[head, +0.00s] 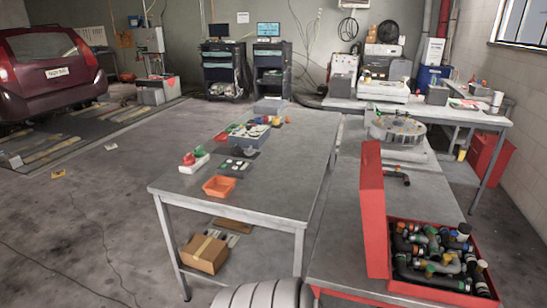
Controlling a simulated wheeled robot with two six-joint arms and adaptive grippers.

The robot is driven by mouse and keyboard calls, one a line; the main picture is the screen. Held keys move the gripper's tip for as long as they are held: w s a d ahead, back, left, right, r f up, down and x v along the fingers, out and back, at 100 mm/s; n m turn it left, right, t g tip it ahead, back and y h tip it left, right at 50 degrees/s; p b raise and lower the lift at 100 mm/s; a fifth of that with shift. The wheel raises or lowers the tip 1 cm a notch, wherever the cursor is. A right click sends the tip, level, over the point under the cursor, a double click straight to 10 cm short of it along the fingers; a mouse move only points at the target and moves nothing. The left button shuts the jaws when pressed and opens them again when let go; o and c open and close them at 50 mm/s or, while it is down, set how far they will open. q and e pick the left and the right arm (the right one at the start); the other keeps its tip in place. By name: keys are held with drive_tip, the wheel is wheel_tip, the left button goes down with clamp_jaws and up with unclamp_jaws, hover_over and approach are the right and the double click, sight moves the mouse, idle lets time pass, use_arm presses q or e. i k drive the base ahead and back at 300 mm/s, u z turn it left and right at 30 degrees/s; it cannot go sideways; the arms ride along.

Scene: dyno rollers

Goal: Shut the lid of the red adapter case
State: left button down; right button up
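The red adapter case (432,293) sits open on the grey bench at the lower right. Its lid (373,215) stands up at the left side of the case, close to vertical. The case is filled with several dark pipe adapters (438,255) with green, orange and white parts. Neither of my grippers shows in the head view.
A grey table (268,190) left of the case holds an orange tray (219,186) and a grey sorting box (250,137). A round metal fixture (398,130) and a dark bent pipe (397,176) lie behind the lid. Bare bench (335,235) lies left of the lid.

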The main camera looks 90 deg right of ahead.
sight(371, 190)
drive_tip(key=z, duration=4.1)
drive_tip(key=i, duration=0.2)
drive_tip(key=z, duration=0.05)
